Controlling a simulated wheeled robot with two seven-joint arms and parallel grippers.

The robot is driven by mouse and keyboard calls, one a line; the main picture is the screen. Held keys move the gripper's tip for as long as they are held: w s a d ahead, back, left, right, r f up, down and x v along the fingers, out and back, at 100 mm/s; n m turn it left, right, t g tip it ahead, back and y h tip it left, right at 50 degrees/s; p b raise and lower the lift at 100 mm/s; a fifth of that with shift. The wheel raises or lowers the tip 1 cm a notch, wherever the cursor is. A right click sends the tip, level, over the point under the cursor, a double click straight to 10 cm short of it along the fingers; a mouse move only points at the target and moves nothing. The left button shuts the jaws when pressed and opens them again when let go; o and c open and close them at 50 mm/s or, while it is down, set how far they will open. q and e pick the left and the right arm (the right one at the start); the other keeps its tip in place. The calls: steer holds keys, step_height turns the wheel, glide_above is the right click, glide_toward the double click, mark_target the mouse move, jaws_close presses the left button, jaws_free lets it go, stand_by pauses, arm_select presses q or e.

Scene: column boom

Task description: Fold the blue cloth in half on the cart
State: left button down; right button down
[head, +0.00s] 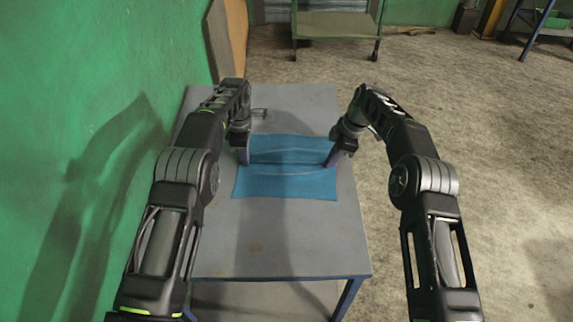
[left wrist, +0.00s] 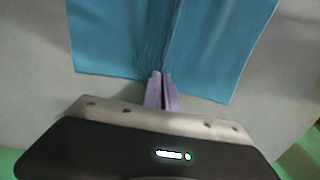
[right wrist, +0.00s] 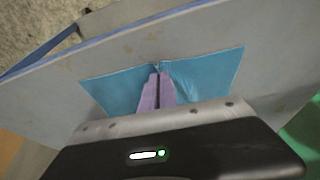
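The blue cloth (head: 285,184) lies on the grey cart top (head: 270,235), with a raised crease running left to right across its middle. In the left wrist view the cloth (left wrist: 210,45) has this ridge leading to my left fingertips; in the right wrist view the cloth (right wrist: 210,78) shows the same. My left gripper (head: 243,160) is at the cloth's left edge, its purple fingers (left wrist: 161,78) closed together on the crease end. My right gripper (head: 331,162) is at the right edge, its fingers (right wrist: 159,78) close together on the other end of the crease.
A green wall (head: 90,90) stands close along the cart's left side. A small metal object (head: 260,113) lies on the cart behind the cloth. The near part of the cart top is bare. A green shelf cart (head: 335,25) stands farther back on the open floor.

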steer(key=shift+d, duration=0.1)
